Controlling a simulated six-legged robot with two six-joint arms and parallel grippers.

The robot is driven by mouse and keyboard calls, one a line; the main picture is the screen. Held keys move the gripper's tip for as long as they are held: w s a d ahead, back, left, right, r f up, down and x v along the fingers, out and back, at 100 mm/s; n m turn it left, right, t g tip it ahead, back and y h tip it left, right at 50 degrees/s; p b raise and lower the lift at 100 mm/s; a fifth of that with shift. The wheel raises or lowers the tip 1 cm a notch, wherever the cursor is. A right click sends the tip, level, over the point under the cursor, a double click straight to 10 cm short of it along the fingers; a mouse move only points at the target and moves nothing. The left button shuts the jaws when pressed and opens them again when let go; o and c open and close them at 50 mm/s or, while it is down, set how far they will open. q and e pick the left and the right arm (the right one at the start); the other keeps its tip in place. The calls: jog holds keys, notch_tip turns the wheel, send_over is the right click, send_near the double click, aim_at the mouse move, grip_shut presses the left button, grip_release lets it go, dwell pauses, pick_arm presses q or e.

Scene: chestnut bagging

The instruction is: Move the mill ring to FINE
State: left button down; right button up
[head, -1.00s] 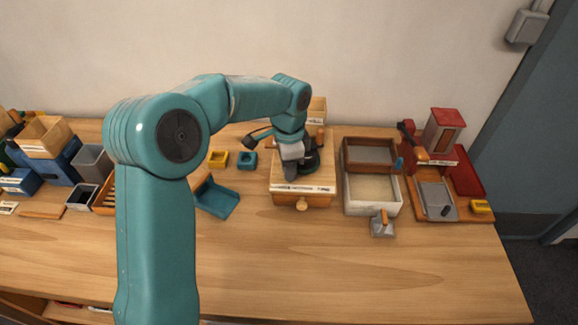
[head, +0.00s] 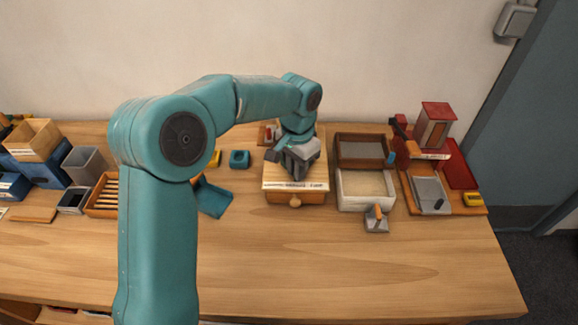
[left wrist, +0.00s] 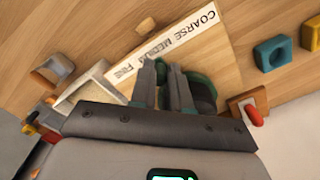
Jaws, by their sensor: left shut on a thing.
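The mill is a wooden box (head: 280,197) with a round drawer knob, in the middle of the bench. Its label strip (left wrist: 165,45) reads COARSE, MEDIUM, FINE in the left wrist view. The dark green mill ring (left wrist: 203,92) shows partly behind my fingers; the rest is hidden. My left gripper (head: 291,168) is low over the mill top, and in the left wrist view its fingers (left wrist: 162,92) are closed down at the ring's edge, shut on it. The exact grip point and the ring's setting cannot be made out. My right gripper is not in view.
A wooden-framed sieve (head: 362,150) and a white tray (head: 345,199) stand right of the mill, with a small scoop (head: 376,219) in front. The front bench is clear.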

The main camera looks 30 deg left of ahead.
pick_arm(q)
jog(key=w+d+n, duration=0.1)
jog(key=n, duration=0.1)
jog(key=shift+w+d+n, duration=0.1)
jog(key=shift+d+n, duration=0.05)
jog(key=shift+n, duration=0.25)
jog(key=shift+w+d+n+p, duration=0.15)
jog(key=shift+w+d+n, duration=0.15)
jog(key=shift+n, duration=0.5)
jog(key=shift+w+d+n+p, duration=0.15)
jog(key=shift+w+n, duration=0.25)
jog(key=shift+n, duration=0.4)
jog(key=c, duration=1.1)
grip_release()
jog(key=shift+w, duration=0.1)
jog(key=shift+c, duration=0.2)
jog(key=shift+o, duration=0.2)
jog(key=shift+w, duration=0.1)
jog(key=shift+r, duration=0.1)
notch_tip(320, 180, up, 16)
jog(key=p, duration=0.1)
